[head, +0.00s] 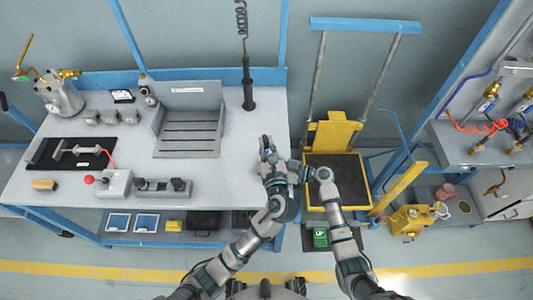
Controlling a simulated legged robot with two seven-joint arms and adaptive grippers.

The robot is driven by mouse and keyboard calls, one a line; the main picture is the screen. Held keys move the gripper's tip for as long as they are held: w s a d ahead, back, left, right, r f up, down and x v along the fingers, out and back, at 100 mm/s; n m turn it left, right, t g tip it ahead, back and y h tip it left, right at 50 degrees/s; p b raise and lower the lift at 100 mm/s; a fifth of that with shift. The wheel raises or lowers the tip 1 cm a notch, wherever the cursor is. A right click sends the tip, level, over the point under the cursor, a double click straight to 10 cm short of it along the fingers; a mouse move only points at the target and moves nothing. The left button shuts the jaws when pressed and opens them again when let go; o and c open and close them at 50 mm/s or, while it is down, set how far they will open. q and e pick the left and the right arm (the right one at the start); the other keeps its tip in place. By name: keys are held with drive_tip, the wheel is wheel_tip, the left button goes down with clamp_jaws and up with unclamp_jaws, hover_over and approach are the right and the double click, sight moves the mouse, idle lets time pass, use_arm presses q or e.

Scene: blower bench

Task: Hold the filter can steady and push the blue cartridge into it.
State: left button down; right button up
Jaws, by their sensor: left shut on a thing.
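My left gripper (266,152) is over the right end of the grey workbench, near its right edge. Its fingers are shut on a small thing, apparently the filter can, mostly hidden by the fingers. My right gripper (298,170) is just to the right, beside the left wrist and close to the bench edge. It points left, and its fingers are too small and overlapped to tell if they are open. I cannot make out the blue cartridge clearly; the grippers may hide it.
The grey bench (245,170) is clear left of my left gripper. A slotted grey fixture (188,130), a black post (248,92) and a red-knobbed box (115,183) stand on it. A yellow lift cart (333,128) stands right of the bench.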

use_arm(q)
drive_tip(key=shift+r, duration=0.75)
drive_tip(key=shift+d+f+y, duration=0.2)
drive_tip(key=shift+f+y, duration=0.1)
drive_tip(key=shift+f, duration=1.6)
drive_tip(key=shift+f, duration=2.95)
drive_tip(key=shift+f, duration=0.25)
drive_tip(key=c, duration=1.1)
unclamp_jaws()
drive_tip(key=shift+s, duration=0.15)
drive_tip(key=v, duration=1.2)
drive_tip(key=shift+r, duration=0.1)
